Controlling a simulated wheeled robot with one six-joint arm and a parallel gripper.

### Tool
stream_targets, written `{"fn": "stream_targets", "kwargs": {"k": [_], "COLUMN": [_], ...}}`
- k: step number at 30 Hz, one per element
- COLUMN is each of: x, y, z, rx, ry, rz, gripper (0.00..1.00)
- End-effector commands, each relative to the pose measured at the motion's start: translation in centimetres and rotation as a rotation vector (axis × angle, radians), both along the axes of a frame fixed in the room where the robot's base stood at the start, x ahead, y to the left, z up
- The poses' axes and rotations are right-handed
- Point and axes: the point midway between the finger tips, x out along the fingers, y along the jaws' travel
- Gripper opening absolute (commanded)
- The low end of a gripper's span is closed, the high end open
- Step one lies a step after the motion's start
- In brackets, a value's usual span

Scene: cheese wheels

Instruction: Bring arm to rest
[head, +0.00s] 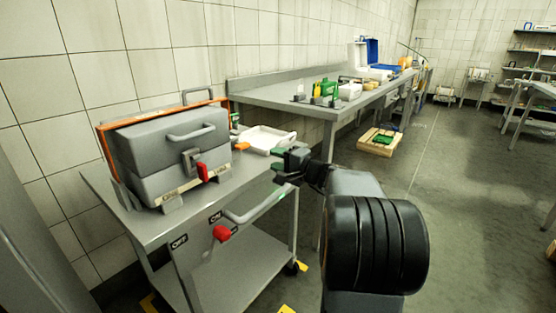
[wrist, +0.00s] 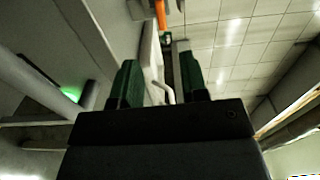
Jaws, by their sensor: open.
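My gripper (head: 279,173) is open, with green fingertips pointing left near the right edge of the steel cart (head: 160,225). In the head view I see nothing held in it. The wrist view shows my gripper's two green fingers (wrist: 160,82) spread apart. A pale curved bar shows between and beyond them; I cannot tell whether it is the cart's handle. My black arm joint fills the lower middle of the head view.
A grey machine (head: 170,150) with a red latch stands on the cart, beside a white tray (head: 265,139). A red knob (head: 222,234) and curved handle (head: 258,207) are on the cart's side. A long steel table (head: 300,95) runs behind. The floor at right (head: 460,200) is clear.

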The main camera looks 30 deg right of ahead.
Motion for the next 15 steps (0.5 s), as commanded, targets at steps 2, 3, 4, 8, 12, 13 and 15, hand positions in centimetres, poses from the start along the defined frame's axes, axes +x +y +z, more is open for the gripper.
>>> {"fn": "stream_targets", "kwargs": {"k": [2, 3, 4, 8, 12, 13, 15], "x": [0.0, 0.0, 0.0, 0.0, -0.1, -0.2, -0.5], "y": [0.0, 0.0, 0.0, 0.0, 0.7, 1.2, 3.1], "z": [0.0, 0.0, 0.0, 0.0, 0.6, 1.0, 2.2], "rx": [0.000, 0.000, 0.000, 0.000, -0.009, -0.019, -0.051], "ry": [0.000, 0.000, 0.000, 0.000, 0.013, 0.022, 0.060], "rz": [0.000, 0.000, 0.000, 0.000, 0.016, 0.028, 0.073], "gripper": [0.40, 0.40, 0.40, 0.40, 0.40, 0.40, 0.40]}}
